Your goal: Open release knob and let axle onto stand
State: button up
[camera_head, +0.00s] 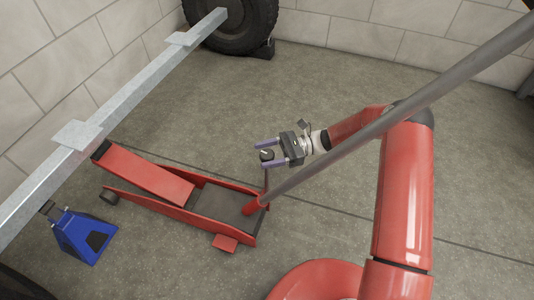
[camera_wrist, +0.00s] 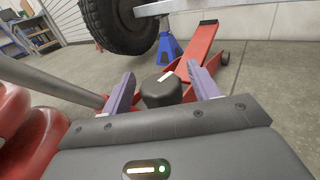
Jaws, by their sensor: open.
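The release knob (camera_head: 266,155) is a black cap on a thin upright rod at the handle end of the red floor jack (camera_head: 120,196). My gripper (camera_head: 268,154) is open, with its two purple fingers on either side of the knob. In the wrist view the knob (camera_wrist: 161,90) has a pale mark on top and sits between the fingertips; I cannot tell whether they touch it. The grey axle beam (camera_head: 110,107) runs above the jack's raised end. The blue stand (camera_head: 84,235) is on the floor beneath the beam, and it also shows in the wrist view (camera_wrist: 168,48).
The long grey jack handle (camera_head: 400,108) slants up to the right, close beside my gripper and arm. A black tyre (camera_head: 235,28) stands by the block wall at the back. The floor (camera_head: 320,90) behind my gripper is clear. Shelving (camera_wrist: 35,35) shows at the wrist view's left.

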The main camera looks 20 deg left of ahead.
jog(key=v, duration=0.8)
dwell(0.5)
